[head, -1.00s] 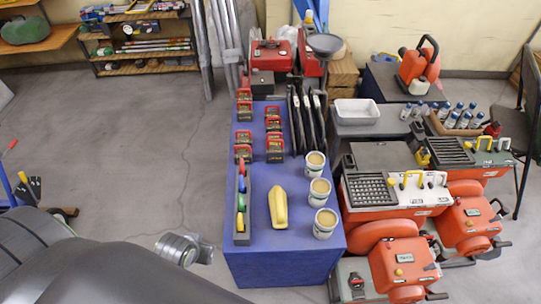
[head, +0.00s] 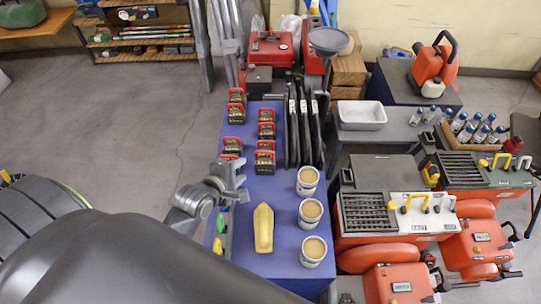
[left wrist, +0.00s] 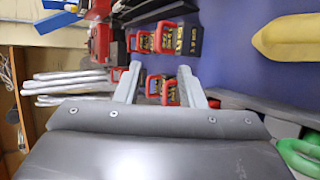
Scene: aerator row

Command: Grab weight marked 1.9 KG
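Several small dark weights with red frames or handles stand in two columns on the blue table (head: 289,232). The left column includes a weight (head: 233,145) just beyond my gripper, and the right column includes another weight (head: 265,163). Their markings are too small to read, so I cannot tell which is 1.9 KG. My left gripper (head: 241,181) is open and empty over the table's left side, on the near side of the weights. In the left wrist view, a weight (left wrist: 170,93) shows between and beyond the open fingers, apart from them; more weights (left wrist: 168,39) stand farther over.
A yellow object (head: 263,228) and three round tins (head: 308,181) stand on the near table. A tray with coloured handles (head: 219,240) is partly hidden by my arm. Upright black items (head: 292,125) stand right of the weights. Orange machines (head: 398,285) crowd the right; the left floor is clear.

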